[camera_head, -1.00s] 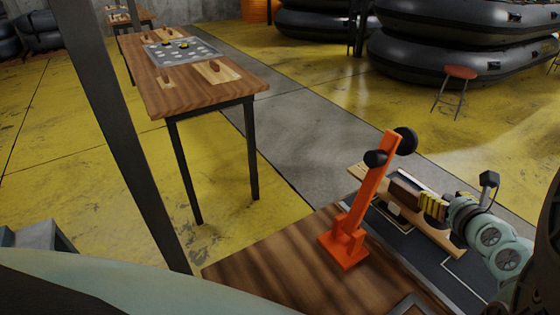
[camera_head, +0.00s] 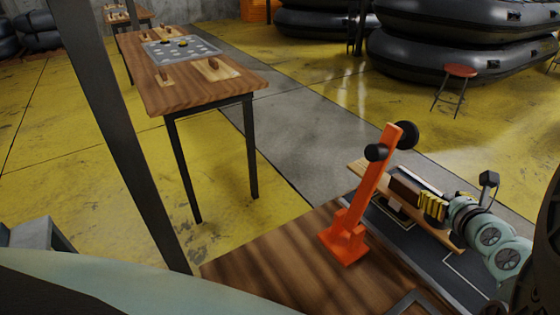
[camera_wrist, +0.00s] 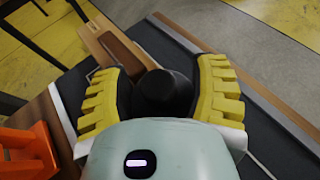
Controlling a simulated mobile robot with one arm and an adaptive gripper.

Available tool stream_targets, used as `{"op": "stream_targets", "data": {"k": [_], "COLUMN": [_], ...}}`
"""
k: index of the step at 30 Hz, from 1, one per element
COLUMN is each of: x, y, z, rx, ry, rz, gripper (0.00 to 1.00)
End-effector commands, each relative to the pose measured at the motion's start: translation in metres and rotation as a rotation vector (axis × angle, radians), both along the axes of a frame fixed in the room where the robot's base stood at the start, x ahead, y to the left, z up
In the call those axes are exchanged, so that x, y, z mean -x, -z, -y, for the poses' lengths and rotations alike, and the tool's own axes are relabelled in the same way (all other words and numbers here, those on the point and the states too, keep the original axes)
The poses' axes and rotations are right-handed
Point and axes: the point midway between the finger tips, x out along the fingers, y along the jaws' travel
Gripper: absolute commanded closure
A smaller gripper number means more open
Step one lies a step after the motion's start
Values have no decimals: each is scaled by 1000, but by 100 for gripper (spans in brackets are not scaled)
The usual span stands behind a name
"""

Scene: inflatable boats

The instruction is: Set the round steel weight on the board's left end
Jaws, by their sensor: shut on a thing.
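A pale wooden board (camera_head: 452,239) lies over the dark mat, with a brown block (camera_head: 405,191) on its left part. The board's left end (camera_head: 358,167) shows past the orange stand. My gripper (camera_head: 433,207), with yellow ribbed fingers, is over the board, just right of the block. In the wrist view my gripper (camera_wrist: 163,95) is shut on a dark round weight (camera_wrist: 163,88), with a finger on each side. The weight's underside is hidden, so I cannot tell whether it touches the board. The board (camera_wrist: 92,35) and block (camera_wrist: 125,50) also show beyond the fingers there.
An orange stand (camera_head: 369,195) with black round knobs rises from the wooden table (camera_head: 290,250), left of my gripper. The dark mat (camera_head: 440,255) lies under the board. Another wooden table (camera_head: 200,95), a red stool (camera_head: 461,71) and black boats (camera_head: 450,45) stand farther off.

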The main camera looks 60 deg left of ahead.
Motion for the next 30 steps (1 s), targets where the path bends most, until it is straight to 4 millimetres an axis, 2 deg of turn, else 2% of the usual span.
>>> {"op": "stream_targets", "data": {"k": [8,9,18,26,30], "x": [0,0,1,1,4], "y": [2,1,3,4,0], "z": [-4,-4,-3,-1,6], "rx": [-6,-6,-3,1,1], "ry": [-7,-7,-6,-5,-1], "rz": [5,5,1,1,5], "gripper": [81,32,1,1,1]}}
